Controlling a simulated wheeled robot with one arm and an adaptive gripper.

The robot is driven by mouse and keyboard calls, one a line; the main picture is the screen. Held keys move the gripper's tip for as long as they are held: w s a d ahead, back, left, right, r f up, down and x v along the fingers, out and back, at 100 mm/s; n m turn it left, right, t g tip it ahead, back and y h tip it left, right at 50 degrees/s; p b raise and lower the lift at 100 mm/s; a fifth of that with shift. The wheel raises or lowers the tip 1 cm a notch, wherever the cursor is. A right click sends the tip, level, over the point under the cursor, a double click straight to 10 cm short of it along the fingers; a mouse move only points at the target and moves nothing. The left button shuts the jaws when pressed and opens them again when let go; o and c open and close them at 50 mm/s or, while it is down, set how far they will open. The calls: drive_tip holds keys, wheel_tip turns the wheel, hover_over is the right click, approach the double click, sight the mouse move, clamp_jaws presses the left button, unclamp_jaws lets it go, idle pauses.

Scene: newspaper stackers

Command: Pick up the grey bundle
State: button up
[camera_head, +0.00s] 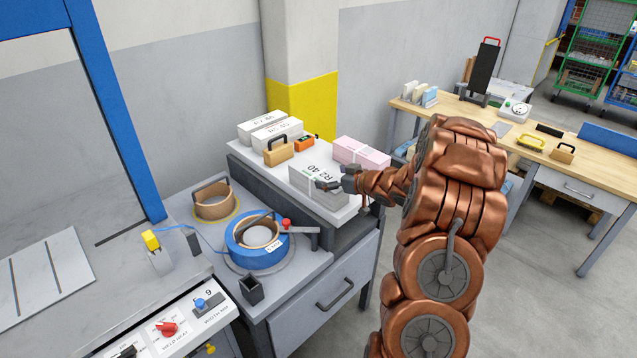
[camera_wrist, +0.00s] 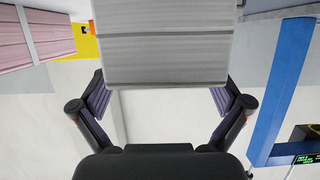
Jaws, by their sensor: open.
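The grey bundle (camera_head: 316,188), marked "R2 40", lies on the pale top of the grey cabinet (camera_head: 355,211), near its front edge. My gripper (camera_head: 340,179) is at the bundle's right end, with its fingers open. In the wrist view the bundle (camera_wrist: 160,45) fills the top middle, and its near end reaches toward the gap between the fingertips of my gripper (camera_wrist: 162,97). One finger is on each side of it. I cannot tell whether either finger touches it. The wrist view looks upside down.
A pink bundle (camera_head: 361,153) lies close behind the gripper. White bundles (camera_head: 277,134), a tan block with a handle (camera_head: 278,150) and an orange device (camera_head: 305,144) stand further back. A blue strap roll (camera_head: 257,240) sits at front left. A wooden table (camera_head: 480,121) is at right.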

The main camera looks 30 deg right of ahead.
sight(319, 175)
drive_tip(key=x, duration=0.1)
drive_tip(key=p+x, duration=0.1)
drive_tip(key=x, duration=0.1)
drive_tip(key=shift+a+r, duration=0.15)
drive_tip(key=shift+a, duration=0.2)
drive_tip(key=shift+w+f, duration=0.3)
drive_tip(key=shift+w, duration=0.35)
drive_tip(key=shift+c, duration=0.4)
drive_tip(key=c, duration=1.8)
